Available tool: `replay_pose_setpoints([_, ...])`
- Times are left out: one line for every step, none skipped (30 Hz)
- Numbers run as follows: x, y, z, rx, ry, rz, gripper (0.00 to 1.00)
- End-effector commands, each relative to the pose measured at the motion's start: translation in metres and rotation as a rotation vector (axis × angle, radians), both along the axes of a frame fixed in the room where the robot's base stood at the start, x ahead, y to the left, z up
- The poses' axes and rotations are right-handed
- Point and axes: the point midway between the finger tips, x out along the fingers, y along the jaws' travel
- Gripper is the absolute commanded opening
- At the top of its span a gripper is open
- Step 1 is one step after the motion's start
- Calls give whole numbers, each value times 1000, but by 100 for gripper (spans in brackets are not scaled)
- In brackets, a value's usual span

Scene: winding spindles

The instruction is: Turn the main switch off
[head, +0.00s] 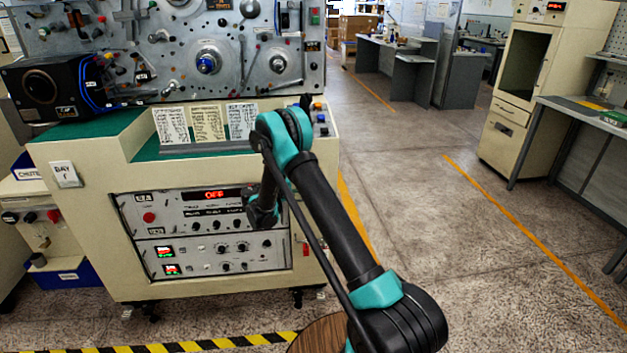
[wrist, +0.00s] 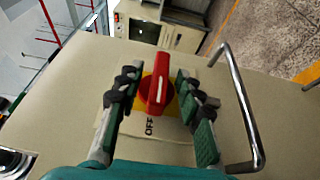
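The main switch is a red knob (wrist: 157,88) with a white line, on a yellow plate (wrist: 171,104) on a cream panel in the wrist view. The knob's long side runs nearly up and down in that picture, slightly tilted. The word OFF shows just below it. My gripper (wrist: 158,112) is open, with one finger on each side of the knob and visible gaps between them. Whether the fingertips reach past the knob is hard to tell. In the head view my arm reaches the console's front right, and the fingers cannot be made out.
A chrome handle (wrist: 240,115) stands out from the panel right of my fingers in the wrist view. The cream console (head: 85,225) carries a red display (head: 214,195) that appears to read OFF. Open floor (head: 430,220) lies to the right, before a cream cabinet (head: 508,130).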

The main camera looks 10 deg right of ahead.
Motion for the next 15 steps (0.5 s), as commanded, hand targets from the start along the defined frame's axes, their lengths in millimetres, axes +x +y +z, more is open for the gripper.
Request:
replay_pose_setpoints([-3,8,0,0,0,2,36])
replay_pose_setpoints([-5,14,0,0,0,3,36])
replay_pose_setpoints([-8,21,0,0,0,4,36])
replay_pose_setpoints([-10,27,-1,0,0,3,36])
replay_pose_setpoints([-13,33,-1,0,0,4,36])
replay_pose_setpoints([-16,41,-1,0,0,5,36])
replay_pose_setpoints([-18,47,-1,0,0,4,36])
replay_pose_setpoints([-21,52,-1,0,0,4,36])
replay_pose_setpoints([-24,60,-1,0,0,5,36])
replay_pose_setpoints([-26,65,-1,0,0,3,36])
replay_pose_setpoints([-28,70,-1,0,0,3,36])
replay_pose_setpoints([-30,76,-1,0,0,4,36])
replay_pose_setpoints([-32,80,-1,0,0,4,36])
replay_pose_setpoints([-34,84,-2,0,0,3,36])
replay_pose_setpoints([-36,88,-2,0,0,2,36])
